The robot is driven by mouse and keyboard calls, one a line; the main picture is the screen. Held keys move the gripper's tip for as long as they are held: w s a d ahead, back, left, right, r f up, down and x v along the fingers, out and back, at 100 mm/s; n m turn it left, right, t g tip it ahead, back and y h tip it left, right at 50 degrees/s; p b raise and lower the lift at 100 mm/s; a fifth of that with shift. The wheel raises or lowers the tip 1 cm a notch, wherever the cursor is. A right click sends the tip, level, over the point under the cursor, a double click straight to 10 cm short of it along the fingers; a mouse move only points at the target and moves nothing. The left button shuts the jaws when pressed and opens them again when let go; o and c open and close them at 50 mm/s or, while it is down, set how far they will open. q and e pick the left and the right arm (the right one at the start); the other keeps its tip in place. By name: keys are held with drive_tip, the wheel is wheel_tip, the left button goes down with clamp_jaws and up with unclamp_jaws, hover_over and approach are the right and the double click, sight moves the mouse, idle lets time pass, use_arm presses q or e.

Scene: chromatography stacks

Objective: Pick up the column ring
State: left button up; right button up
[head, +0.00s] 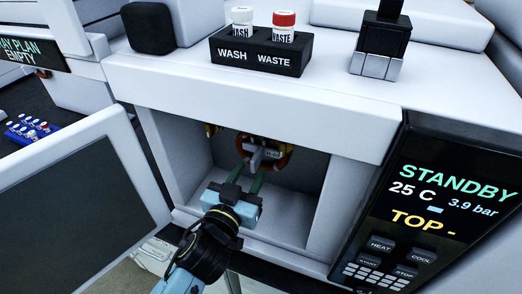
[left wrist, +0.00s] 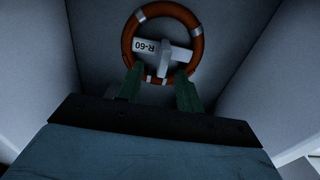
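The column ring (head: 284,160) is orange with grey bands and hangs at the back of the white alcove. In the left wrist view the ring (left wrist: 197,47) shows a pale crossbar marked R-60 and a grey upright tab (left wrist: 164,62) at its middle. My left gripper (head: 252,170) reaches into the alcove in front of the ring. Its two green fingers (left wrist: 160,82) are open and apart, pointing at the ring's lower part. The tab lies between the finger lines, with visible gaps on both sides. I cannot tell the exact depth left. My right gripper is not in view.
The alcove's side wall (head: 322,205) and the white ledge (head: 270,113) above it enclose my left gripper. A black WASH/WASTE holder (head: 262,58) stands on top. A control panel (head: 430,220) is at right, an open door (head: 85,200) at left. A yellow part (head: 212,130) shows inside.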

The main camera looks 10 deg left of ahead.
sight(252, 167)
use_arm(q)
drive_tip(key=shift+w+d+f, duration=0.1)
drive_tip(key=shift+w+d, duration=0.1)
drive_tip(key=shift+w, duration=1.15)
drive_tip(key=shift+w+d+f, duration=0.1)
drive_tip(key=shift+w+d, duration=0.05)
drive_tip(key=shift+w, duration=1.2)
clamp_jaws()
